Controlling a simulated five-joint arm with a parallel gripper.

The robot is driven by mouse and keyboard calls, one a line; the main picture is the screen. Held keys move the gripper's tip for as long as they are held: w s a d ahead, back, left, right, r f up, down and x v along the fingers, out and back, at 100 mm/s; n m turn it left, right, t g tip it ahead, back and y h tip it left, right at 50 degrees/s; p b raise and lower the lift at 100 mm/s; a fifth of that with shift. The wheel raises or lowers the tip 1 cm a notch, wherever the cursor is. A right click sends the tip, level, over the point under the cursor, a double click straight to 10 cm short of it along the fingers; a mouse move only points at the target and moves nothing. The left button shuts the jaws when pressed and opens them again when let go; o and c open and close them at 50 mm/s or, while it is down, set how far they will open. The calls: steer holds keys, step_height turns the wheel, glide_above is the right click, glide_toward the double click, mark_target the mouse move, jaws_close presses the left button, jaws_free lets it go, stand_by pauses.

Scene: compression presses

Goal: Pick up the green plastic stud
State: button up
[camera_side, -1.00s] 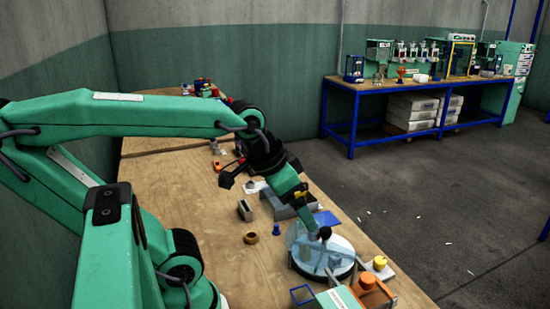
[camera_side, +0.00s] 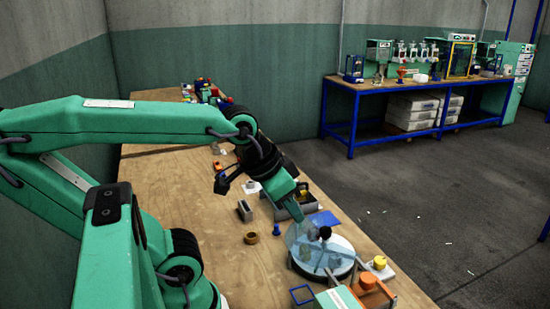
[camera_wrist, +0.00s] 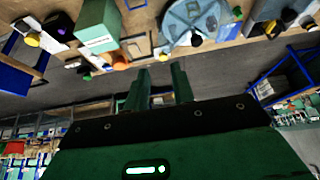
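I cannot pick out the green plastic stud with certainty. In the wrist view a small green spot (camera_wrist: 87,76) shows near the lower left of the table, and another small green spot (camera_wrist: 237,11) shows at the top right; both are too small to identify. My gripper (camera_wrist: 162,76) shows two green fingers standing apart with nothing between them. In the side view my gripper (camera_side: 297,214) points down and right, beside the round plate with a clear cover; its fingertips are hard to make out there.
The round plate (camera_side: 342,260) has a clear cover and black knob. A blue mat (camera_side: 324,218), an orange-topped part (camera_side: 368,281), a yellow-topped part (camera_side: 379,262), a brown ring (camera_side: 251,238) and a small blue part (camera_side: 276,230) are around it. Wood is clear at left.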

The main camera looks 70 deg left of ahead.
steer(key=w+a+f+n+g, duration=0.1)
steer(key=w+a+f+g, duration=0.1)
steer(key=w+a+f, duration=0.4)
steer(key=w+a+f+n+g, duration=0.2)
steer(key=w+a, duration=0.6)
steer(key=a, duration=0.2)
steer(key=shift+n+g, duration=0.3)
steer(key=shift+g, duration=0.5)
steer(key=a+f, duration=0.5)
steer(key=w+a+f, duration=0.1)
steer(key=a+f, duration=0.1)
steer(key=shift+a+f, duration=0.15)
steer(key=shift+a, duration=0.15)
steer(key=shift+a+f, duration=0.25)
steer(key=shift+f, duration=0.05)
steer(key=shift+f, duration=1.3)
steer(key=shift+f, duration=0.1)
steer(key=shift+s+d+f, duration=0.1)
steer(key=shift+f, duration=2.4)
steer(key=shift+c, duration=0.5)
